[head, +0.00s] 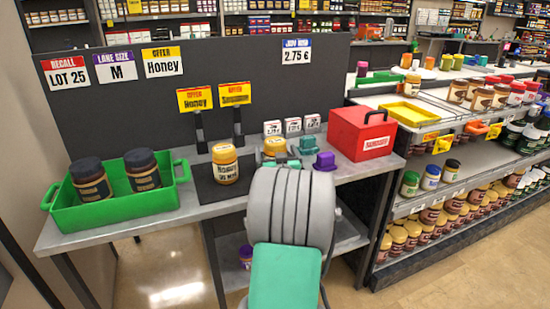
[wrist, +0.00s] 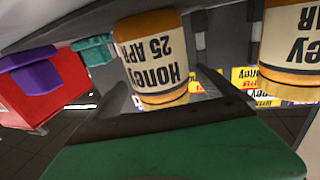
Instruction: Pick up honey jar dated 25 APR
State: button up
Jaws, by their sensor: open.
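The honey jar dated 25 APR (wrist: 155,60), with a cream label and an orange-yellow band, appears upside down in the wrist view, straight ahead of my gripper (wrist: 161,78). My gripper is open, with one dark finger toward each side of this jar; I cannot tell whether they touch it. In the head view a yellow-lidded jar (head: 274,147), apparently the same one, stands on the counter, mostly hidden behind my arm. A second honey jar (head: 225,164) stands left of it; its partly cut-off label in the wrist view (wrist: 291,45) ends in "AR".
A green tray (head: 125,206) with two dark-lidded jars is at the left of the counter. A red box (head: 361,134) and small teal and purple items (head: 324,161) are on the right. Sign posts (head: 200,135) stand behind the jars. Stocked shelves (head: 450,190) lie farther right.

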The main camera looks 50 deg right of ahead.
jog(key=shift+w+d, duration=0.4)
jog(key=shift+w, duration=0.1)
jog(key=shift+c, duration=0.4)
jog(key=c, duration=1.9)
jog(key=shift+r, duration=0.2)
jog(key=shift+c, duration=0.2)
